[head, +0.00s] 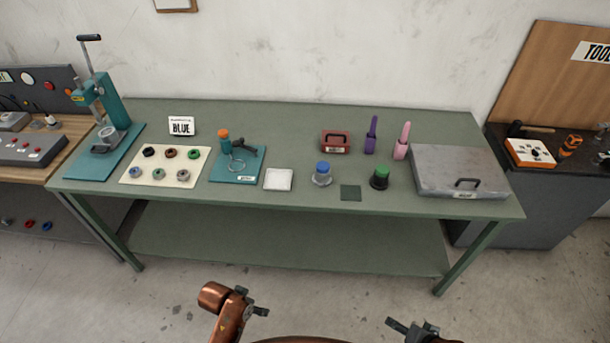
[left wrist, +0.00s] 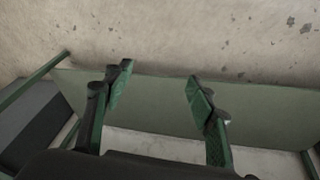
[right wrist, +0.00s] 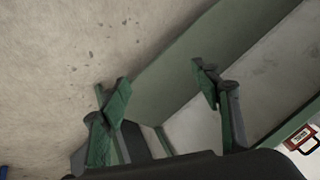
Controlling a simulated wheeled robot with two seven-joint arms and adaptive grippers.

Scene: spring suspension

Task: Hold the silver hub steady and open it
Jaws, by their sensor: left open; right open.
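The silver hub (head: 321,179) stands upright near the front middle of the green table and has a blue cap (head: 322,167) on top. A dark hub with a green cap (head: 380,177) stands to its right. My left gripper (head: 254,302) is open and empty, low in front of the table; its spread fingers show in the left wrist view (left wrist: 160,82). My right gripper (head: 413,328) is also open and empty, lower and further right; its fingers show in the right wrist view (right wrist: 160,80). Both are well apart from the hub.
On the table (head: 290,115) are a press (head: 103,110), a cream tray of rings (head: 165,164), a teal fixture (head: 238,163), a white pad (head: 278,179), a green pad (head: 350,192), a red case (head: 335,142), purple (head: 371,136) and pink (head: 402,142) tools, and a grey lidded box (head: 459,170).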

